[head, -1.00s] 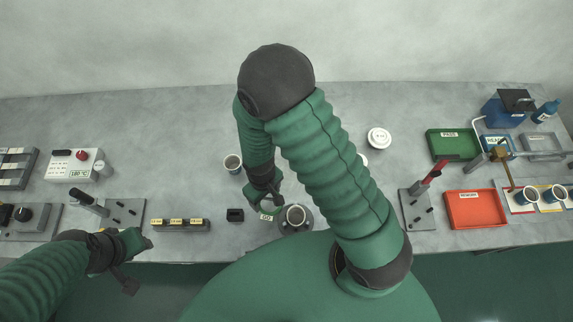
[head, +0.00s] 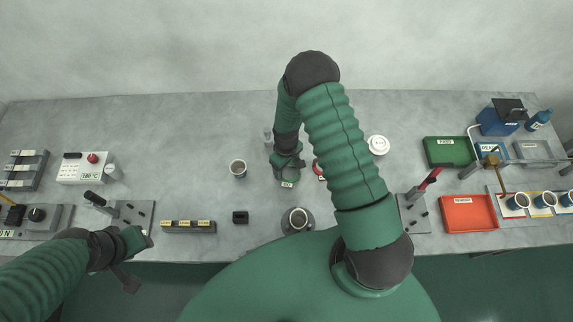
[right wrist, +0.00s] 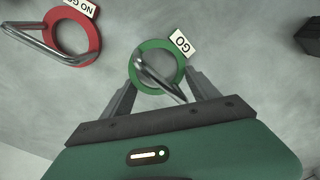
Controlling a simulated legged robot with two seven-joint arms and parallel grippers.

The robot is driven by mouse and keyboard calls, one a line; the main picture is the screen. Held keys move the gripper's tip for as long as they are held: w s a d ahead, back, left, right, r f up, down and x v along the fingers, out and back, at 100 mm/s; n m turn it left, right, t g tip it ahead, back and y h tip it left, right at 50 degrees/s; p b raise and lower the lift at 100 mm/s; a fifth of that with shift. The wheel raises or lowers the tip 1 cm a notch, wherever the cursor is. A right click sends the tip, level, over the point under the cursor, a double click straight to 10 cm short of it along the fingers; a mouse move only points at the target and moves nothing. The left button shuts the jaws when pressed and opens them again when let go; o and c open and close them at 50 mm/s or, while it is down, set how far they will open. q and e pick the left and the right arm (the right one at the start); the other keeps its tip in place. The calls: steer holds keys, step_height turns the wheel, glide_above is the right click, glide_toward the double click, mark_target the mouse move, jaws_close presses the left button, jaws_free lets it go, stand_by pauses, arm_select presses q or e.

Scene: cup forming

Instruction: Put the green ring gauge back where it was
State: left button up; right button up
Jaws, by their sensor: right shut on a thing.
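My right gripper (right wrist: 160,76) is shut on the green ring gauge (right wrist: 158,43), which has a white GO label and a bent metal handle. In the head view my right gripper (head: 287,170) is over the middle of the bench, with the GO label (head: 287,184) at its tip. I cannot tell whether the ring touches the bench. The red NO GO ring (right wrist: 88,31) lies apart to the left in the right wrist view; in the head view it (head: 318,168) is partly hidden by my arm. My left gripper (head: 143,241) is by the bench's front edge; its jaws are unclear.
A cup (head: 238,169) stands left of my right gripper. Another cup (head: 298,217) sits on a dark round base near the front edge. A small black block (head: 240,217) and a labelled grey block (head: 188,227) are at front left.

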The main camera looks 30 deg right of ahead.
steer(key=shift+a, duration=0.15)
steer(key=shift+f, duration=0.25)
steer(key=o, duration=1.4)
steer(key=shift+d, duration=0.3)
steer(key=shift+o, duration=0.2)
steer(key=shift+s, duration=0.1)
steer(key=shift+a, duration=0.25)
